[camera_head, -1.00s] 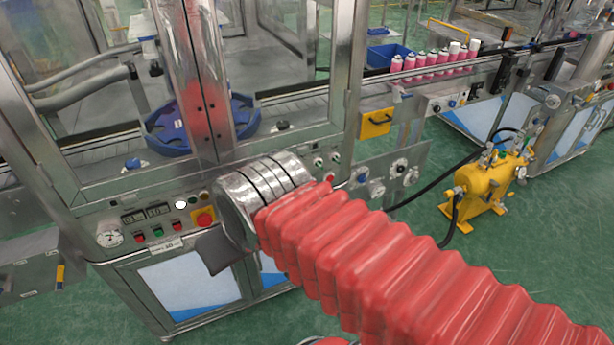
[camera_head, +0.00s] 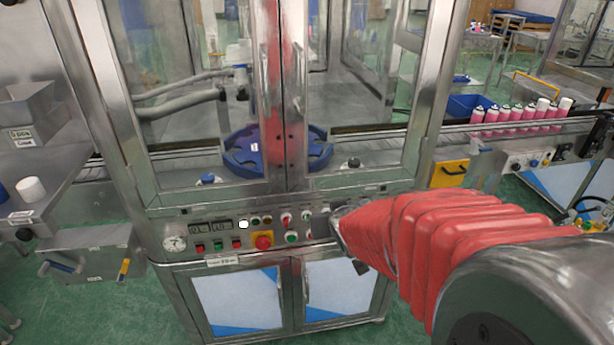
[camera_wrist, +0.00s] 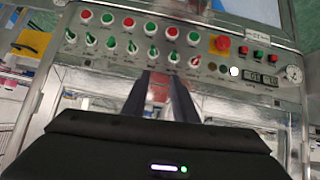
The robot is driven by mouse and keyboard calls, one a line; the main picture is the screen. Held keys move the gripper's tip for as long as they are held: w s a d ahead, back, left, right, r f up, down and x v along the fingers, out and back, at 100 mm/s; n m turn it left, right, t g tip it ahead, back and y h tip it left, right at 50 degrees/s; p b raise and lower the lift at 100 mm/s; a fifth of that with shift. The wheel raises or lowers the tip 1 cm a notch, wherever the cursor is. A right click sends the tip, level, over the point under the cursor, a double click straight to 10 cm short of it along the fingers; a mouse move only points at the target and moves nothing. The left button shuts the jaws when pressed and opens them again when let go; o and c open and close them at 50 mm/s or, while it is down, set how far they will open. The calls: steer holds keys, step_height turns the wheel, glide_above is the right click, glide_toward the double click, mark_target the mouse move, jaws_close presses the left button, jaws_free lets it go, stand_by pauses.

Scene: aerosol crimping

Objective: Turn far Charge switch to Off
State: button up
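The control panel (camera_wrist: 205,57) fills the upper wrist view, with several round knobs and buttons in two rows.
A red emergency stop (camera_wrist: 222,44) and a gauge (camera_wrist: 293,73) share the panel. Glass doors (camera_head: 225,100) rise above it, with a blue turntable (camera_head: 255,158) behind. Pink cans (camera_head: 520,115) stand on the conveyor at right. Green floor is free at lower left.

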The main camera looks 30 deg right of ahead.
steer(key=w+d+f+m+t, duration=0.2)
steer(key=d+f+t, duration=0.1)
steer(key=d+f, duration=0.7)
steer(key=s+d+f+m+t+h, duration=0.1)
steer(key=s+d+f+m+t, duration=0.3)
steer(key=s, duration=0.4)
steer(key=shift+s+d+t, duration=0.2)
steer(key=shift+d+t, duration=0.25)
steer(key=shift+t, duration=0.05)
steer(key=shift+w, duration=0.15)
steer(key=x, duration=1.3)
steer(key=shift+w+d, duration=0.2)
steer(key=shift+d, duration=0.1)
steer(key=shift+c, duration=0.2)
